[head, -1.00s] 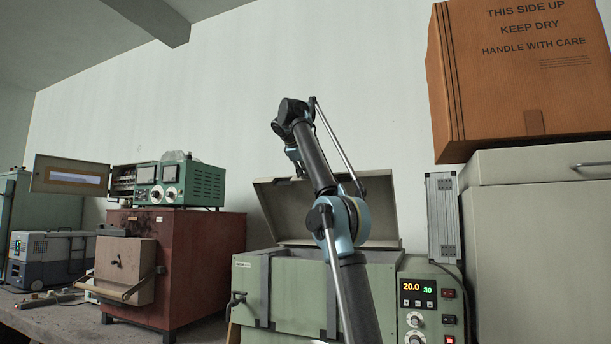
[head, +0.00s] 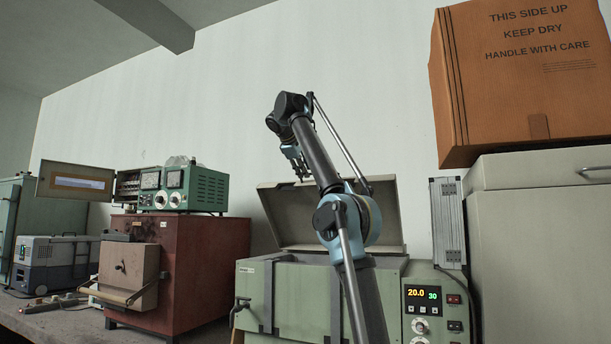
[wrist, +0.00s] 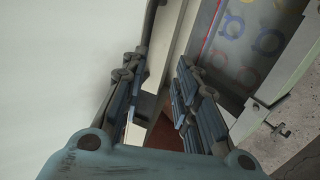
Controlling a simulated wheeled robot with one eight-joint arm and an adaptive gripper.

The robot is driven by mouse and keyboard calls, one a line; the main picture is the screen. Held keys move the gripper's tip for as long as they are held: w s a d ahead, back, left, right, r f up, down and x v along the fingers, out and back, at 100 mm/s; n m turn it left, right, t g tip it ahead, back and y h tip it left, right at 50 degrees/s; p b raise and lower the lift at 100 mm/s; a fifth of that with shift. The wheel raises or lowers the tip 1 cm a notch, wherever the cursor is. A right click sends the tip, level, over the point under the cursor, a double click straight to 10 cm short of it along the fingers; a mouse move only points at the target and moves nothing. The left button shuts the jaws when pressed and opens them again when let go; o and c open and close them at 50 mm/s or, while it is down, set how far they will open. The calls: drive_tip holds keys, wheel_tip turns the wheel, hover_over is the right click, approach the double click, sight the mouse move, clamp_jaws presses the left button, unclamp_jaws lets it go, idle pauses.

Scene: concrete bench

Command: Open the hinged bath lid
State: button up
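The green bath (head: 290,290) stands on the bench at the lower middle of the head view. Its beige lid (head: 375,205) is raised at the back, leaning up steeply, with the bath's top uncovered. My gripper (head: 299,172) is just above the lid's top edge in the head view; my arm hides part of the lid and bath. In the wrist view my gripper (wrist: 160,95) has its two fingers apart. A pale strip, perhaps the lid's edge, passes beside the left finger; I cannot tell whether they touch. Coloured rings show on a grey surface right of the fingers.
A red-brown furnace (head: 185,265) with a green instrument (head: 190,188) on top stands left of the bath. A metal case (head: 447,222) and a pale cabinet (head: 540,250) bearing an orange carton (head: 520,85) stand at right. Above the lid is bare wall.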

drive_tip(key=s+a, duration=0.3)
drive_tip(key=s, duration=0.4)
drive_tip(key=shift+a, duration=0.3)
